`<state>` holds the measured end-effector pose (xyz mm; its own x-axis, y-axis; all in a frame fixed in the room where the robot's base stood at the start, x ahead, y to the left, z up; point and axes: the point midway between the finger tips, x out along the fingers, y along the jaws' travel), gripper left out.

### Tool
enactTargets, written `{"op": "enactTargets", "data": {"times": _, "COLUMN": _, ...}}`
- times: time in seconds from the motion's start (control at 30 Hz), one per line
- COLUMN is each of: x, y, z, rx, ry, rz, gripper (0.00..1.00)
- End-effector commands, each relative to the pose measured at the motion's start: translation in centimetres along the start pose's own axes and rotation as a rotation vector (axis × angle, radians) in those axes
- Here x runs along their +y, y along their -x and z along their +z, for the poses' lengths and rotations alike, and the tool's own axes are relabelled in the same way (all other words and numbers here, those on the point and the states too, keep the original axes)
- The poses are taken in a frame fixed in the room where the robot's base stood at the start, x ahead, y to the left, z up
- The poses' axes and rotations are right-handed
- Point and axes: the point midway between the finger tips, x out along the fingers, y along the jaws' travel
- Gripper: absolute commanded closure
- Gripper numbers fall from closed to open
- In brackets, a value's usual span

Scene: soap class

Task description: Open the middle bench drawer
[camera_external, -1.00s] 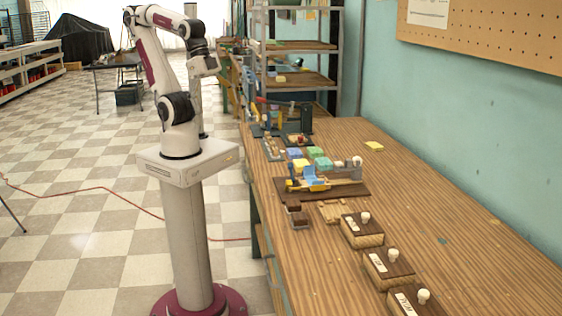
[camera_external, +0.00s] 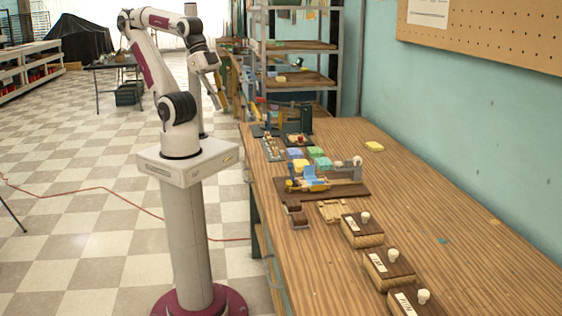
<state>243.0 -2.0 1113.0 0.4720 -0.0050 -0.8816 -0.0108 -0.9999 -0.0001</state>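No drawer can be made out for certain; the front face of the wooden bench (camera_external: 460,230) is mostly out of view. Three small wooden boxes with dark tops, pale labels and white knobs stand in a row on the bench: a far one (camera_external: 362,238), a middle one (camera_external: 388,272) and a near one (camera_external: 404,303). I cannot tell whether they are drawers. My gripper (camera_external: 217,98) hangs angled down beyond my base, left of the bench's far end and well away from the boxes. It is too small to tell whether it is open or shut.
A dark board (camera_external: 345,190) with a yellow and blue device lies mid-bench, with several coloured blocks behind it. A brown block (camera_external: 296,213) and a light wooden tray (camera_external: 331,211) are in front. A metal shelf (camera_external: 300,78) stands behind. The bench's right side is mostly clear.

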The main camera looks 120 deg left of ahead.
Motion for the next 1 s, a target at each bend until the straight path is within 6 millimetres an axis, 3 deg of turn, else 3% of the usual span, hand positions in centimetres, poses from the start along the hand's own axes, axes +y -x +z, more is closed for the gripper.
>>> {"op": "enactTargets", "data": {"times": 0.57, "x": 4.0, "y": -5.0, "z": 1.5, "rx": -0.237, "ry": -0.149, "rz": 0.064, "gripper": 0.85}}
{"op": "enactTargets", "data": {"times": 1.0, "x": 8.8, "y": -9.4, "z": 2.1, "rx": -0.397, "ry": -0.223, "rz": 0.128, "gripper": 0.85}}
